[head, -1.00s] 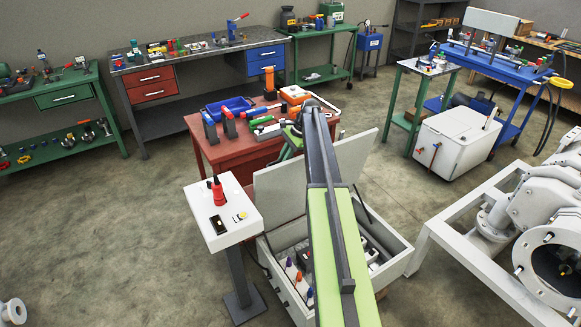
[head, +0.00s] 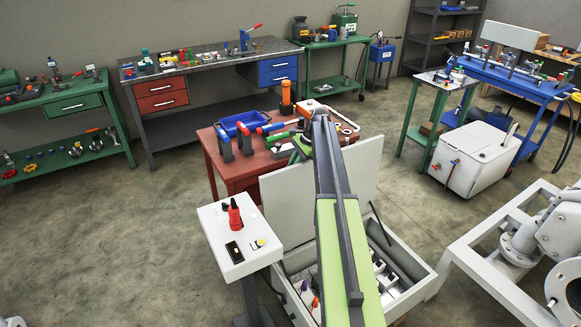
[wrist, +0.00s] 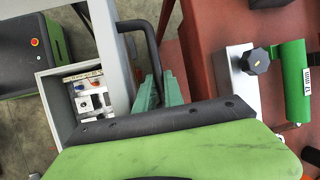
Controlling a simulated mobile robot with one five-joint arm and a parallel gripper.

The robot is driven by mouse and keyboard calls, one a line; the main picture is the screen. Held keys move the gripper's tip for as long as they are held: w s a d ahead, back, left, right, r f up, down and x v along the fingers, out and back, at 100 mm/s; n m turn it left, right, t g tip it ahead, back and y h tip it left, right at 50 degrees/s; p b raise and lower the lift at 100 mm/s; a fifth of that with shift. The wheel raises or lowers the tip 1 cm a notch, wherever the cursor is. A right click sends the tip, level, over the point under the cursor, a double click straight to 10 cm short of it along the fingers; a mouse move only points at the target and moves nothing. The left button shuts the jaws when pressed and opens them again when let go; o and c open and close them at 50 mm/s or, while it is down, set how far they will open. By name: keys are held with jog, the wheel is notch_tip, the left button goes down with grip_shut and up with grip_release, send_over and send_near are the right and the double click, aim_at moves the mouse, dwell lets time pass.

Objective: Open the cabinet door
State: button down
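The cabinet (head: 425,265) is a white box low in front of me in the head view. Its pale door (head: 350,178) stands raised and open on the far side, so parts inside show. In the wrist view the cabinet interior (wrist: 88,92) shows at the left, with the door (wrist: 100,28) edge-on above it. A black bar handle (wrist: 141,27) runs from the door down between the green fingers of my gripper (wrist: 160,92). The fingers look closed around it, though the contact is partly hidden. In the head view my own arm covers the cabinet's middle and the handle.
A white pedestal (head: 212,234) with a red knob stands left of the cabinet. A red table (head: 250,163) with tools is right behind the door. White pipework on a frame (head: 490,280) stands at the right. Open floor lies at the left.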

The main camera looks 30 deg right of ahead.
jog(key=c, duration=1.5)
grip_release()
jog(key=shift+d, duration=0.2)
jog(key=shift+o, duration=0.2)
jog(key=shift+a, duration=0.25)
jog(key=p+v, duration=1.5)
jog(key=v, duration=0.2)
jog(key=shift+r+p, duration=0.2)
jog(key=shift+p, duration=0.15)
